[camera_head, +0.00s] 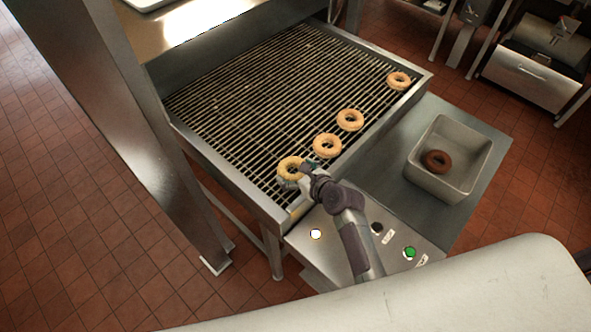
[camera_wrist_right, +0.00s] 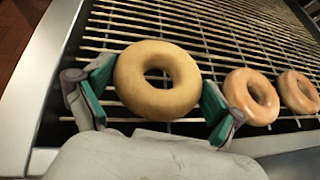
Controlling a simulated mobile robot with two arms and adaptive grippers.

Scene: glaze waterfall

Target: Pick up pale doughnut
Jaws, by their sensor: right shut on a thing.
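The pale doughnut (camera_head: 290,168) is at the near end of the wire conveyor (camera_head: 250,105), the closest of several doughnuts there. My right gripper (camera_head: 296,177) is at it, reaching in from the near right. In the right wrist view the pale doughnut (camera_wrist_right: 157,80) sits between the two green-padded fingers of my right gripper (camera_wrist_right: 155,95), one on each side, shut on its outer edge. I cannot tell whether the doughnut still touches the wires. My left gripper is not in view.
Glazed doughnuts (camera_head: 327,145) (camera_head: 350,120) (camera_head: 399,81) lie farther along the conveyor's right side; the nearest is close to my right finger. A grey bin (camera_head: 463,187) with a brown doughnut (camera_head: 436,161) stands on the side table at right. A control panel with buttons (camera_head: 409,252) lies in front.

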